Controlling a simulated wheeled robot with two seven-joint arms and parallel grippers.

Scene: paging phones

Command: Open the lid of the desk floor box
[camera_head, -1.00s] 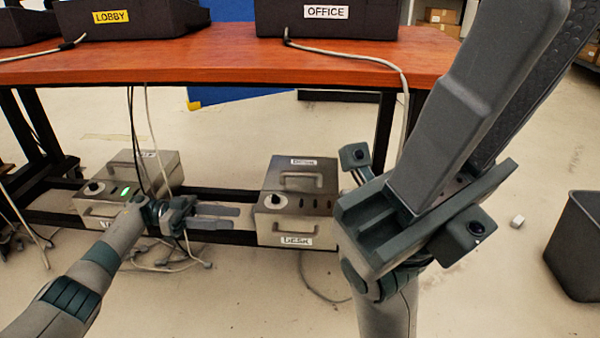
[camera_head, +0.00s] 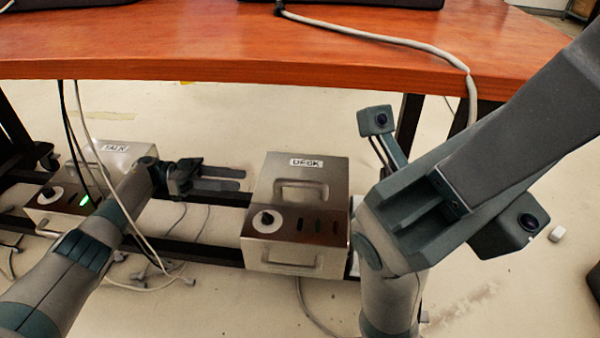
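The desk floor box (camera_head: 247,228) is a metal box low under the table, in the middle of the view. Its lid (camera_head: 322,172), labelled DESK, looks closed and has a bar handle (camera_head: 302,190). A knob and dark slots sit on the panel in front of the lid. My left gripper (camera_head: 240,179) is left of the box, its two fingers apart with a narrow gap and nothing seen between them. The fingertips point at the box's left side and appear just short of it. My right gripper (camera_head: 550,115) is raised close to the camera, right of the box; its fingertips run out of view.
A second floor box (camera_head: 110,160) with a green light stands at the left, partly behind my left arm. The wooden table (camera_head: 240,50) overhangs at the back. Cables (camera_head: 160,260) hang and lie around the left box. A dark rail (camera_head: 210,252) runs beside the boxes.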

